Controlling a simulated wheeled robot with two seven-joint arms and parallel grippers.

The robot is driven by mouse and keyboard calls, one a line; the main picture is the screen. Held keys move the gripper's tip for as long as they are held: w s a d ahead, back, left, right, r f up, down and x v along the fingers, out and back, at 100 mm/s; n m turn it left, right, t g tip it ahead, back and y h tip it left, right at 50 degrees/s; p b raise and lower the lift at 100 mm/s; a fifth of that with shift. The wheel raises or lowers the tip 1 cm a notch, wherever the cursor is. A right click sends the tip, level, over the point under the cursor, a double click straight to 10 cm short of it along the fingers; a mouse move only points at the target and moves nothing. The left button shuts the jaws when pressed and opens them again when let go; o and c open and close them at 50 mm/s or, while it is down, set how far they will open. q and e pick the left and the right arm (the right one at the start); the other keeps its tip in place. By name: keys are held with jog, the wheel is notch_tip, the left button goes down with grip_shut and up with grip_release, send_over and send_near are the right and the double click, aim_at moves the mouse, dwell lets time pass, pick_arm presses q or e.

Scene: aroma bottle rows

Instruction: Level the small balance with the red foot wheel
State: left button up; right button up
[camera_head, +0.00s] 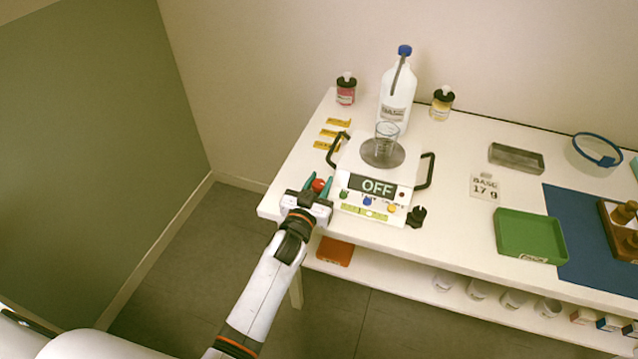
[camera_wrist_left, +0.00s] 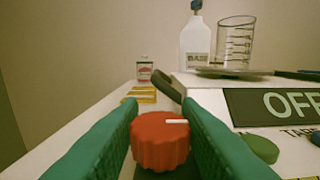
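The small white balance (camera_head: 374,173) stands at the table's left end. Its display reads OFF, and a glass beaker (camera_head: 387,138) stands on its round grey pan (camera_head: 383,153). A green-yellow level strip (camera_head: 363,211) runs along its front; its bubble is too small to read. The red foot wheel (camera_wrist_left: 160,142) is at its front left corner, its white mark pointing right. A black foot wheel (camera_head: 416,216) is at the front right. My left gripper (camera_head: 318,183) has its green fingers on both sides of the red wheel, with no clear gap. My right gripper is out of view.
Black handles (camera_head: 424,171) stick out at the balance's sides. Behind stand a white bottle (camera_head: 396,98) and two small jars (camera_head: 346,90) (camera_head: 441,103). Yellow labels (camera_head: 334,133) lie left. A green tray (camera_head: 530,236) and blue mat (camera_head: 572,211) lie right. A lower shelf holds cups.

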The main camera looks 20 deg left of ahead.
pick_arm(q)
jog(key=c, duration=0.5)
jog(key=shift+a+r+m+h+p, duration=0.15)
jog(key=shift+m+h+p, duration=0.85)
jog(key=shift+h+p, duration=0.45)
jog(key=shift+m+g+h+p, duration=0.3)
jog(key=shift+m+g+h, duration=0.15)
jog(key=shift+h, duration=0.2)
jog(key=m+g+h, duration=0.1)
jog(key=h, duration=0.1)
jog(key=shift+a+m+h, duration=0.1)
jog(key=shift+m+h, duration=0.2)
jog(key=shift+m, duration=0.05)
jog(key=m+h, duration=0.1)
jog(key=g+h, duration=0.1)
jog(key=shift+f+m+h, duration=0.3)
jog(key=shift+m, duration=0.1)
jog(key=shift+w+m+g+h+b, duration=0.1)
jog(key=shift+m+g+h+b, duration=0.75)
jog(key=shift+m+g+h, duration=0.1)
jog(key=m+g+h+b, duration=0.2)
jog(key=g, duration=0.1)
jog(key=shift+m+h+b, duration=0.25)
jog(key=shift+h+b, duration=0.1)
jog(key=shift+r+m+g+h+b, duration=0.1)
jog(key=shift+m+g+h+b, duration=0.45)
jog(key=shift+g, duration=0.45)
jog(key=shift+d, duration=0.2)
